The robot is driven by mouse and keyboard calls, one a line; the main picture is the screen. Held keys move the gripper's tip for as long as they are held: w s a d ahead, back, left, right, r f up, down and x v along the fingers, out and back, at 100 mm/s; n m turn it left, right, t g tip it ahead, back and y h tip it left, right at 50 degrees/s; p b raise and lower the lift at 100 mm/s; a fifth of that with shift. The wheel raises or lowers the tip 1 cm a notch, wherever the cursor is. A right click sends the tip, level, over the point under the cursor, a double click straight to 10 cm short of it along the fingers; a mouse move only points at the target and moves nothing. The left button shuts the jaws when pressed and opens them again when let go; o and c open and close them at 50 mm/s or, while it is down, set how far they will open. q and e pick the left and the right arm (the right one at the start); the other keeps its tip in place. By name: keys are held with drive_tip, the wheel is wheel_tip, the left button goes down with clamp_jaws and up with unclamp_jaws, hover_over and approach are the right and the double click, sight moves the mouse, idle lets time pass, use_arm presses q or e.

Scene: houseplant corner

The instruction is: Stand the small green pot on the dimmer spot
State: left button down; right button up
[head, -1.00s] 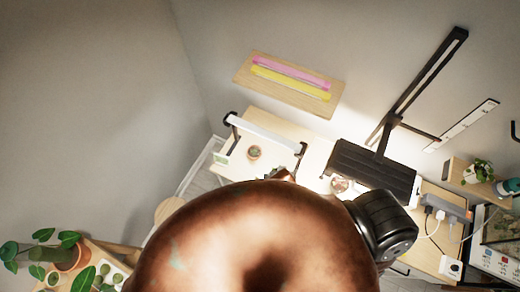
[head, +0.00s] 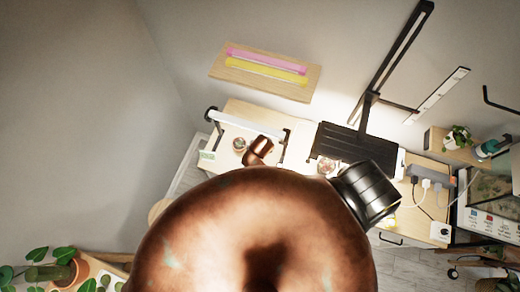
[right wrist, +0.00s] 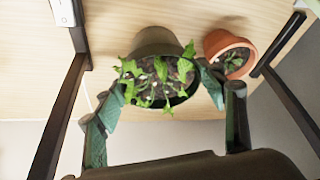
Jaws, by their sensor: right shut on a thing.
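In the right wrist view, the small green pot (right wrist: 158,42) is dark olive and holds a leafy plant in soil. My right gripper (right wrist: 163,100) is shut on it, with a teal finger pad on each side of the rim. I cannot tell whether its base touches the pale wood. In the head view, my copper-coloured arm fills the lower middle and hides the green pot and the right gripper. A white light bar (head: 245,124) on dark legs spans the left part of the table. My left gripper is not in view.
A terracotta pot (right wrist: 229,54) stands close to the right of the green pot. A small potted plant (head: 239,144) stands below the light bar, and another pot (head: 327,165) below the black lamp. A wall shelf (head: 265,73) holds pink and yellow tubes. A power strip (head: 430,173) lies at right.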

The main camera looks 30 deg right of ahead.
drive_tip(key=shift+w+f, duration=0.2)
drive_tip(key=shift+f, duration=1.55)
drive_tip(key=shift+f, duration=0.15)
drive_tip(key=o, duration=1.3)
drive_tip(key=b+v, duration=0.1)
drive_tip(key=v, duration=1.1)
